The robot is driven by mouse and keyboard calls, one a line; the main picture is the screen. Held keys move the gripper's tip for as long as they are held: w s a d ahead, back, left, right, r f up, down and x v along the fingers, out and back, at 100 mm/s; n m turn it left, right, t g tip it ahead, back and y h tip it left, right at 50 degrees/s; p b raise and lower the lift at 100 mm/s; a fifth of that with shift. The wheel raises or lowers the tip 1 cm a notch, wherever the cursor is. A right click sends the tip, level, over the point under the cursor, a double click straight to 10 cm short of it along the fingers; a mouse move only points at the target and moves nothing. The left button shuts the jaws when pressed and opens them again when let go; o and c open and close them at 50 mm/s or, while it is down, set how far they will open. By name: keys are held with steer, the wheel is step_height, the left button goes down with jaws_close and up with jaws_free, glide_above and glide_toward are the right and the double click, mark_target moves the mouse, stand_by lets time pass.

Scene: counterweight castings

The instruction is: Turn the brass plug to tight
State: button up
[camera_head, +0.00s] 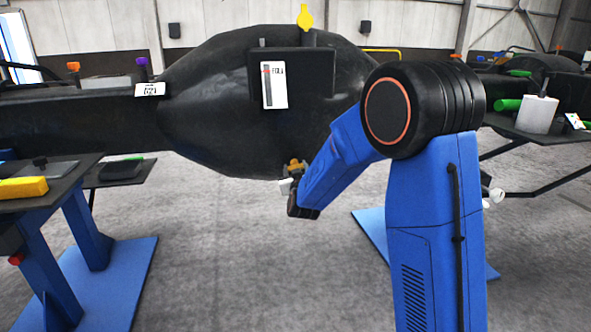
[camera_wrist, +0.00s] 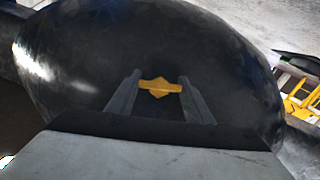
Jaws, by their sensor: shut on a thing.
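The brass plug (camera_wrist: 159,87) sits at the underside of the big black casting (camera_wrist: 150,40). In the head view the plug (camera_head: 295,166) shows as a small orange-brown piece low on the casting's rounded body (camera_head: 220,120). My gripper (camera_wrist: 158,92) is shut on the plug, one finger on each side of it. In the head view my gripper (camera_head: 291,182) reaches up to the plug from below, at the end of my blue arm. The plug's lower part is hidden. I cannot tell how tight it sits.
A white label card (camera_head: 274,86) and a yellow-topped valve (camera_head: 305,17) are on the casting. A dark bench (camera_head: 85,168) with a yellow block (camera_head: 22,188) stands at the left. Another casting (camera_head: 540,64) with a white cylinder (camera_head: 537,114) stands at the right. Floor below the casting is clear.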

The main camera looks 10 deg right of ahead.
steer(key=m+y, duration=0.2)
steer(key=y, duration=0.2)
steer(key=shift+d+y, duration=0.15)
steer(key=shift+y, duration=0.15)
steer(key=y, duration=0.2)
steer(key=m+y, duration=0.1)
steer(key=shift+f+m+y, duration=0.15)
steer(key=shift+m+y, duration=0.15)
steer(key=shift+y, duration=0.1)
steer(key=m+y, duration=0.2)
steer(key=y, duration=0.1)
steer(key=shift+y, duration=0.4)
steer(key=m+t+y, duration=0.1)
steer(key=m+y, duration=0.1)
steer(key=y, duration=0.1)
steer(key=shift+m, duration=0.4)
steer(key=o, duration=1.1)
steer(key=shift+c, duration=0.2)
steer(key=v, duration=1.7)
steer(key=shift+f, duration=0.3)
